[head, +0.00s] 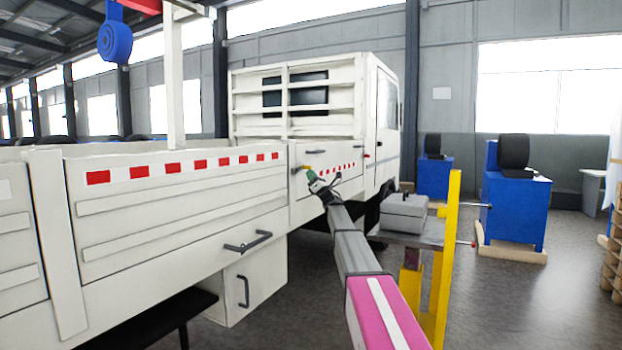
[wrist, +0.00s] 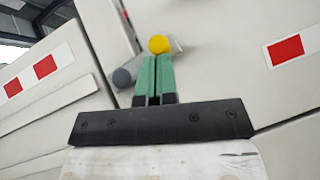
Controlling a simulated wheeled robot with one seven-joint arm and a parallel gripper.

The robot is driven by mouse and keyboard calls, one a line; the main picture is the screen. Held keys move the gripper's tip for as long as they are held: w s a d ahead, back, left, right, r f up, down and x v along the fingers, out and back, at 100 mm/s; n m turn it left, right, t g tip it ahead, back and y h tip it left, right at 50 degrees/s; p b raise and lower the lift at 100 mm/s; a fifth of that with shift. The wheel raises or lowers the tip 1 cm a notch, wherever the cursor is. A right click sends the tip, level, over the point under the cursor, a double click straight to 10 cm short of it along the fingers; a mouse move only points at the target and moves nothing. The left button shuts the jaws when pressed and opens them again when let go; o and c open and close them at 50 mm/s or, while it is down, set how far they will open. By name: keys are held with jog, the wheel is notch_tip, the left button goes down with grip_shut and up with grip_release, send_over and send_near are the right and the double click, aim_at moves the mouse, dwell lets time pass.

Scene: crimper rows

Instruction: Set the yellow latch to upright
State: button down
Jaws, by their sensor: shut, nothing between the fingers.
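The yellow latch (wrist: 160,44) shows in the wrist view as a rounded yellow end just beyond my fingertips, on the white truck side near a panel seam. In the head view the latch (head: 307,168) is a small yellow spot on the truck side below the cab. My gripper (wrist: 154,58) has its two green fingers together with nothing between them. Its tips are at or very near the yellow end; I cannot tell whether they touch. In the head view my gripper (head: 310,175) is small at the far end of my arm. The latch's exact angle is unclear.
A grey rounded part (wrist: 122,78) sits left of my fingers on the truck side. The white truck bed (head: 160,230) fills the left. A stand with a yellow post (head: 447,250) and a grey case (head: 404,212) is close right of my arm. Open floor lies farther right.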

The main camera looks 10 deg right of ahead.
notch_tip(320, 180, up, 7)
jog(key=s+a+n+g+y, duration=0.1)
jog(key=n+g+y, duration=0.6)
jog(key=n+g, duration=1.2)
jog(key=shift+s+a+n+g, duration=0.25)
jog(key=shift+s+n+g, duration=0.2)
jog(key=shift+n, duration=2.45)
jog(key=shift+s+r, duration=0.1)
jog(key=w+d+f, duration=0.2)
jog(key=d, duration=0.3)
jog(key=w+d+f, duration=0.2)
jog(key=d+f, duration=0.1)
jog(key=d, duration=0.3)
jog(key=shift+d, duration=0.3)
jog(key=shift+f, duration=0.1)
